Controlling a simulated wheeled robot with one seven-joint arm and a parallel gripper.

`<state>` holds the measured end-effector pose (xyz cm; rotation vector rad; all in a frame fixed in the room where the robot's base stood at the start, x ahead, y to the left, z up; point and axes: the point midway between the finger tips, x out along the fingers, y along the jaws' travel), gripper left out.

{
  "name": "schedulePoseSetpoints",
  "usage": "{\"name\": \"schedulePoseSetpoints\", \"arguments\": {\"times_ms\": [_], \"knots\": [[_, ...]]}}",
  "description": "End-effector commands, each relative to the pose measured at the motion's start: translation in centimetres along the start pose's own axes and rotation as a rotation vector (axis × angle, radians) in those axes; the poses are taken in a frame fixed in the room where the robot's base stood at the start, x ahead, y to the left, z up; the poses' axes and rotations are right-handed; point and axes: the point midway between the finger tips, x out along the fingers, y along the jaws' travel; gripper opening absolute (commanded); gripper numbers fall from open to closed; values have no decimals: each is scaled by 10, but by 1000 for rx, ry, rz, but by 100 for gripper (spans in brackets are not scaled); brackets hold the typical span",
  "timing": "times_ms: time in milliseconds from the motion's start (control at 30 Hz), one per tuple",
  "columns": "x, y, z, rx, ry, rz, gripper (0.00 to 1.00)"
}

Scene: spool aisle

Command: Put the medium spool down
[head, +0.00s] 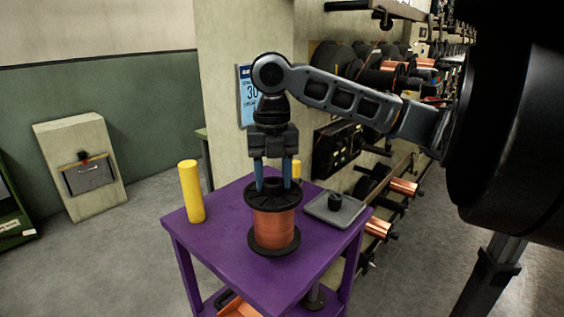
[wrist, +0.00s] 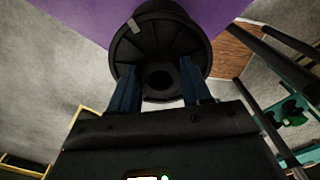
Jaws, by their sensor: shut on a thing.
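The medium spool (head: 273,222), wound with copper wire between black flanges, is upright at the purple table (head: 222,241), near its front edge. I cannot tell whether its lower flange touches the table top. My gripper (head: 273,183) points down from above, its blue fingers shut on the spool's top hub. In the wrist view the spool's black top flange (wrist: 150,45) fills the upper middle, with the hub hole between my fingers (wrist: 160,88). The spool hides part of the table behind it.
A yellow post (head: 191,191) stands at the table's left corner and another (head: 296,170) at the back. A grey tray (head: 341,214) with a small black knob (head: 335,201) lies on the right. Racks of copper spools (head: 404,187) stand behind right.

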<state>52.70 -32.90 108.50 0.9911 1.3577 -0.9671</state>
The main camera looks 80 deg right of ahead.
Motion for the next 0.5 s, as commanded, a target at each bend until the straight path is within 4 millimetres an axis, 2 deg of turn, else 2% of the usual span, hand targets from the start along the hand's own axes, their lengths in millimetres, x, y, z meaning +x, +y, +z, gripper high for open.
{"name": "schedulePoseSetpoints", "arguments": {"times_ms": [133,400,500], "knots": [[7,1,-1,1,1,0,0],[36,0,0,2,0,1,0],[40,1,0,0,0,0,0]]}}
